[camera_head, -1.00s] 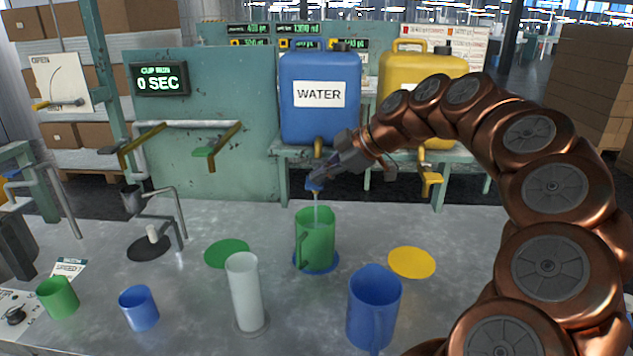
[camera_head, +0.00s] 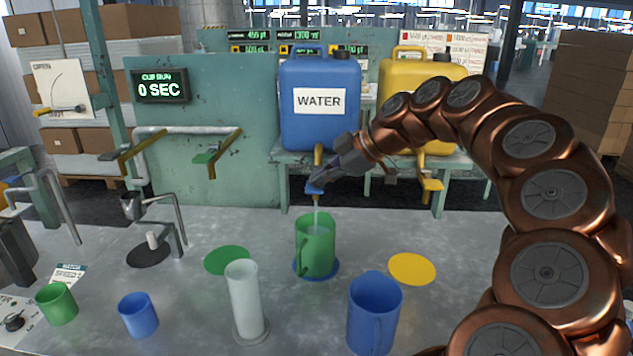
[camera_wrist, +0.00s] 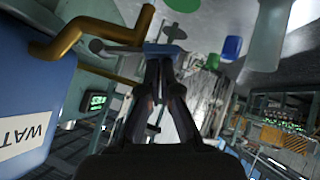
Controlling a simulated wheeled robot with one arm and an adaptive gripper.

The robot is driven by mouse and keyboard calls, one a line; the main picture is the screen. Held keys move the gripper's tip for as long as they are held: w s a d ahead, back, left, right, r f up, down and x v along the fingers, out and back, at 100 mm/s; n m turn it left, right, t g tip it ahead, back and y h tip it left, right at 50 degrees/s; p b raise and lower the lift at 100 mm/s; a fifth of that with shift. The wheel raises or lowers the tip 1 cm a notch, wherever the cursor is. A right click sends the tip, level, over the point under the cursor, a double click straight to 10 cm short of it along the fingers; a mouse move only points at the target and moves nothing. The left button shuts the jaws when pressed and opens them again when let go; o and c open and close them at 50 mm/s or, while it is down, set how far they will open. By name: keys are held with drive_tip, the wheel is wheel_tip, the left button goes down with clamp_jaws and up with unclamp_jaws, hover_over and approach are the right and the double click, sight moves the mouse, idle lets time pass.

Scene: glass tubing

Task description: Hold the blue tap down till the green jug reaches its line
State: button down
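The green jug (camera_head: 314,255) stands upright on a blue disc (camera_head: 298,265) under the blue tap (camera_head: 314,188) of the blue water tank (camera_head: 302,130). A thin pale stream runs from the tap into the jug. Pale liquid shows inside below the rim; I cannot make out its fill line. My gripper (camera_head: 321,180) is at the tap, its fingertips at the blue lever. In the wrist view, the fingers (camera_wrist: 160,62) look closed together, with their tips against the blue lever (camera_wrist: 165,48).
A clear cylinder (camera_head: 244,300) and a blue jug (camera_head: 374,312) stand in front. Green (camera_head: 228,260) and yellow (camera_head: 412,268) discs lie bare on the table. Small green (camera_head: 56,303) and blue (camera_head: 138,315) cups stand left. A yellow tank (camera_head: 410,75) is behind my arm.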

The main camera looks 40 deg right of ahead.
drive_tip(key=shift+r, duration=0.4)
drive_tip(key=shift+r, duration=0.3)
drive_tip(key=r, duration=0.2)
drive_tip(key=r+p, duration=0.1)
drive_tip(key=shift+s+a+r, duration=0.15)
drive_tip(key=shift+a+r, duration=0.1)
drive_tip(key=shift+r, duration=0.15)
drive_tip(key=w+d+b+v, duration=0.1)
drive_tip(key=v, duration=0.8)
drive_tip(key=shift+s+d+r, duration=0.25)
drive_tip(key=shift+r, duration=0.05)
idle(0.3)
